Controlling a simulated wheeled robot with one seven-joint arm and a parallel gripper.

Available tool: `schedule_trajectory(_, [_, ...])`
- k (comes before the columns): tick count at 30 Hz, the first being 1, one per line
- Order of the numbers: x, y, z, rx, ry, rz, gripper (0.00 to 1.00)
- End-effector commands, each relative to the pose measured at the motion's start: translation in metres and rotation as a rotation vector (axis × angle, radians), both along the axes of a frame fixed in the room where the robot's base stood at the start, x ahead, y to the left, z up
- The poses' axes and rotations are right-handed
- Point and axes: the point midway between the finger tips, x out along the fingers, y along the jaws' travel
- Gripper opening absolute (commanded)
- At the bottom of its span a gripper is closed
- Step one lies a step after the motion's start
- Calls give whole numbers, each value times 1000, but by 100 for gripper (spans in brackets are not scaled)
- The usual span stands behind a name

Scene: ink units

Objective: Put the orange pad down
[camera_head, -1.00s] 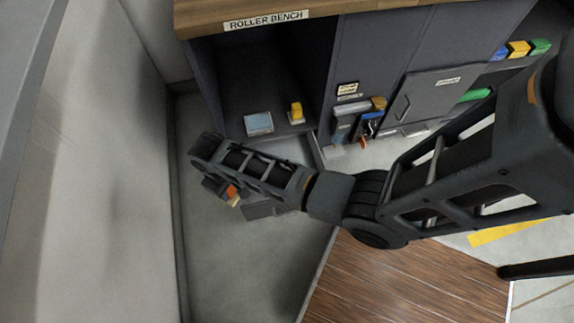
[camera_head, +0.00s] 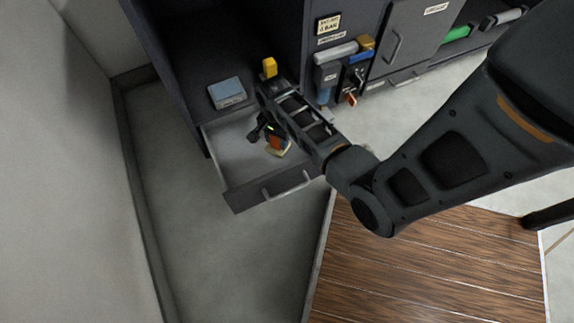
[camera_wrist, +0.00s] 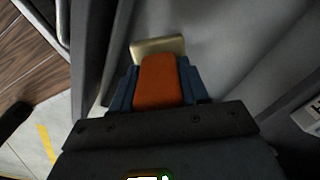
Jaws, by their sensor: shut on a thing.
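My gripper (camera_head: 272,138) is shut on the orange pad (camera_head: 277,142). In the wrist view the pad (camera_wrist: 158,82) is an orange block between the blue fingers, with a cream plate (camera_wrist: 158,46) at its far end. The fingers point down over an open grey drawer (camera_head: 232,150) with a bar handle on its front. The pad appears inside the drawer's outline, at its right part. I cannot tell whether it touches the drawer floor. My arm hides the drawer's right side.
A blue-grey box (camera_head: 227,93) and a yellow block (camera_head: 269,67) stand on the shelf behind the drawer. Tools (camera_head: 352,75) hang on the cabinet to the right. The left part of the drawer looks empty. A pale wall (camera_head: 60,170) stands at the left.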

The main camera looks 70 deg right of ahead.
Motion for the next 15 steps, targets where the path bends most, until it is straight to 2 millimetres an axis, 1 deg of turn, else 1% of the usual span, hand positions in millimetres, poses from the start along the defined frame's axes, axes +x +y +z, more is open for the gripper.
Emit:
schedule_trajectory(1, [-7, -6, -14, -1, 0, -57, 0])
schedule_trajectory(6, [-22, -17, -24, -2, 1, -175, 0])
schedule_trajectory(8, [-24, -19, -27, -2, 1, -195, 0])
schedule_trajectory(10, [-25, -19, -36, -1, 2, -205, 0])
schedule_trajectory(15, [-25, -20, -68, -2, 2, -207, 0])
